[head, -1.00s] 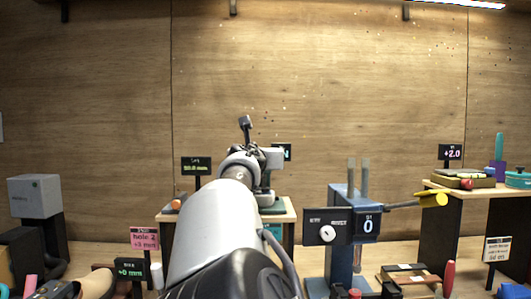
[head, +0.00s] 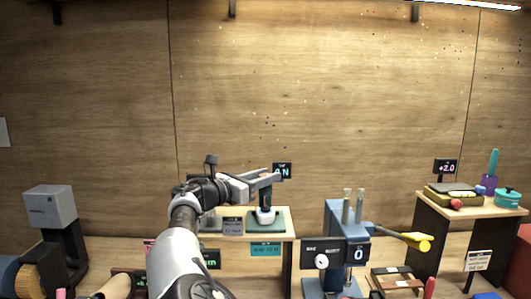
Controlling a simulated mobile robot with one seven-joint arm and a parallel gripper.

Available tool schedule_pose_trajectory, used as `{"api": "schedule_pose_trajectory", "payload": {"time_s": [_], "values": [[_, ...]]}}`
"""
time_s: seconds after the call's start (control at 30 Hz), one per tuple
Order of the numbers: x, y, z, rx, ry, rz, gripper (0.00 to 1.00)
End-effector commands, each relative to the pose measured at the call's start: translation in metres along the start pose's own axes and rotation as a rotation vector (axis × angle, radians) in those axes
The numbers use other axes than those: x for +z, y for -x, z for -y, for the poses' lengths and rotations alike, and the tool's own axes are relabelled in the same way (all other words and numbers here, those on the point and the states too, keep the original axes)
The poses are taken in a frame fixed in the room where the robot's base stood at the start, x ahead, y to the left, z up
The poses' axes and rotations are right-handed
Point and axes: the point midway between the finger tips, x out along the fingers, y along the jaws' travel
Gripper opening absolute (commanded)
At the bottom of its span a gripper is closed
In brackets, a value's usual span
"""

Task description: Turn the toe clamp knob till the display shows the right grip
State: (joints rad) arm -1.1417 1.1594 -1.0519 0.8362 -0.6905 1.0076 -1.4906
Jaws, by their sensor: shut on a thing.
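The toe clamp is a dark upright post on a green base (head: 278,224), with a white piece (head: 265,216) at its foot, on the small middle table. My gripper (head: 266,181) is at the top of this post, reaching in from the left. It is shut on what appears to be the toe clamp knob, which the fingers mostly hide. A small black display (head: 283,172) stands just behind the gripper. A white "N" shows at its right; my gripper may cover the rest of the reading.
A blue press (head: 343,222) with a yellow-ended lever (head: 416,242) and a display reading 0 stands to the right. A side table (head: 462,207) at far right holds several items. A grey machine (head: 50,207) stands at left.

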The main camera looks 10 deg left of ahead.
Motion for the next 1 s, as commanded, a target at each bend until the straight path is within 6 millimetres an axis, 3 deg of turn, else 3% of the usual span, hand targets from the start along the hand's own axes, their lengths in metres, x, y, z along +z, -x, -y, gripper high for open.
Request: {"api": "schedule_pose_trajectory", "payload": {"time_s": [0.03, 0.2, 1.0], "values": [[0.0126, -0.0007, -0.0029, -0.016, 0.004, 0.002, 0.10], [0.0136, -0.0007, -0.0062, -0.078, 0.003, 0.011, 0.10], [0.0039, 0.0004, -0.0004, -0.179, -0.006, 0.004, 0.10]]}}
